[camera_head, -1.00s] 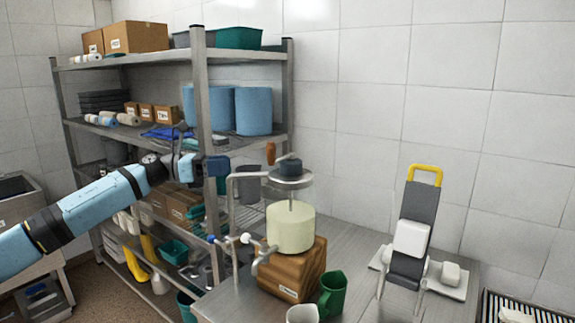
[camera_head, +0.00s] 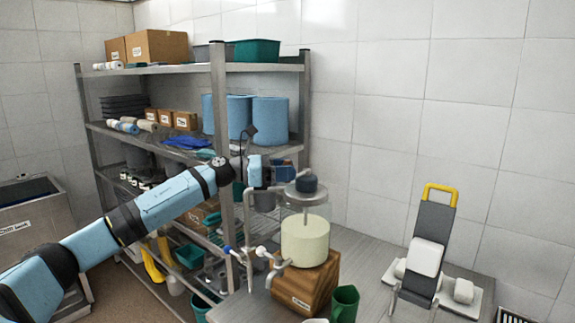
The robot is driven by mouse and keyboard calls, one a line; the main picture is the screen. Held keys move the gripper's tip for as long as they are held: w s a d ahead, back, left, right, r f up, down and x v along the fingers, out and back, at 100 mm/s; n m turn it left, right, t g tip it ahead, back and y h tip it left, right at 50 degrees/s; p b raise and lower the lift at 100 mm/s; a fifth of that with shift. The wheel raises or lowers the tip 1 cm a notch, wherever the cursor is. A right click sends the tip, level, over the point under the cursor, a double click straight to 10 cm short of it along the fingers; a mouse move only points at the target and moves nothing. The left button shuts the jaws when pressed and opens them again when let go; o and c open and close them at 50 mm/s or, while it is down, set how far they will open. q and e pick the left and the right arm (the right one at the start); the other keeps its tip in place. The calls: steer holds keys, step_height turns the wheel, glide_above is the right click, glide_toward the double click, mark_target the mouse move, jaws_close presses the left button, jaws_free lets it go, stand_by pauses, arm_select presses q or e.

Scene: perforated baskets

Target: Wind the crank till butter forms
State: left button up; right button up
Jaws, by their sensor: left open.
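The churn has a clear jar holding a pale cream-coloured mass (camera_head: 305,241). A metal lid (camera_head: 305,199) with a dark hub (camera_head: 306,183) sits on top. The jar stands upright on a wooden block (camera_head: 308,284) on the metal counter. My left gripper (camera_head: 285,172) is open, just behind and left of the hub at about lid height. The crank's wooden handle is not visible now; the gripper seems to cover that spot. I cannot tell whether the fingers are around the handle or touch it. My right gripper is not in view.
A clamp with white and blue-tipped knobs (camera_head: 245,255) is left of the block. A green mug (camera_head: 344,304) stands close at the right front. A slicer-like stand with yellow handle (camera_head: 428,240) is farther right. Metal shelving (camera_head: 219,130) rises behind my left arm.

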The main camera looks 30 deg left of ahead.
arm_select(q)
steer(key=shift+w+d, duration=0.15)
steer(key=shift+d, duration=0.05)
jaws_close()
steer(key=shift+d, duration=0.1)
